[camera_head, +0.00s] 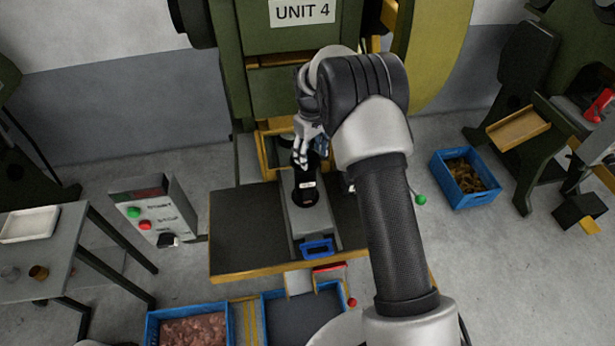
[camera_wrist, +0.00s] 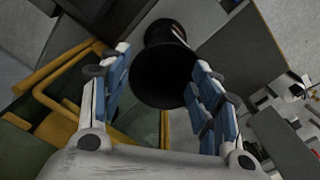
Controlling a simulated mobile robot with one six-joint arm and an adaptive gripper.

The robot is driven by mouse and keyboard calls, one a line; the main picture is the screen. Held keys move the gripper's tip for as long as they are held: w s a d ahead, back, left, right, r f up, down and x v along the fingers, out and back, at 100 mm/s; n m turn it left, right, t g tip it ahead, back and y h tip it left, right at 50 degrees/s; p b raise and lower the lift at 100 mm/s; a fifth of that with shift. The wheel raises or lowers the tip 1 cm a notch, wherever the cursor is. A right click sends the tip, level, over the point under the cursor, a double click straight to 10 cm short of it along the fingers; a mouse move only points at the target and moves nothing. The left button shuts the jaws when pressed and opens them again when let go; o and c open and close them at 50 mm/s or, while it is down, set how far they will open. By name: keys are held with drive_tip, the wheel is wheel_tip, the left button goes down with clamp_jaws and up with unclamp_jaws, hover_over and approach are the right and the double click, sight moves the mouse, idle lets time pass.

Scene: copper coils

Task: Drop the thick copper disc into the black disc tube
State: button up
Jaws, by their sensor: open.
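The black disc tube (camera_head: 305,189) stands on a grey slide plate in front of the green press, with a small white label on its side. In the wrist view the tube (camera_wrist: 163,75) shows its dark round mouth between my fingers. My gripper (camera_head: 314,160) is at the top of the tube in the head view. My gripper (camera_wrist: 158,92) is open, with one blue-padded finger on each side of the tube's mouth and nothing visible held. I see no copper disc in either view; the tube's inside is too dark to tell.
The press (camera_head: 290,95) marked UNIT 4 rises behind the tube. A control box (camera_head: 155,212) with buttons and a side table (camera_head: 50,262) stand left. Blue bins (camera_head: 187,326) lie below in front, and another blue crate (camera_head: 465,178) is on the floor right.

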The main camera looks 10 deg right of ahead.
wheel_tip(320, 180, up, 12)
idle(0.4)
drive_tip(key=shift+a, duration=0.1)
drive_tip(key=s+r+m+t+b, duration=0.2)
drive_tip(key=s+r+m, duration=0.1)
drive_tip(key=s+r, duration=1.35)
drive_tip(key=s+f+m+t, duration=0.1)
drive_tip(key=s+f, duration=0.2)
drive_tip(key=s, duration=0.8)
drive_tip(key=s+f+m+t+b, duration=0.1)
drive_tip(key=s+f+m, duration=0.1)
drive_tip(key=s, duration=0.9)
drive_tip(key=shift+s+f+t+b, duration=0.2)
drive_tip(key=shift+f+t+b, duration=0.1)
drive_tip(key=shift+f, duration=0.4)
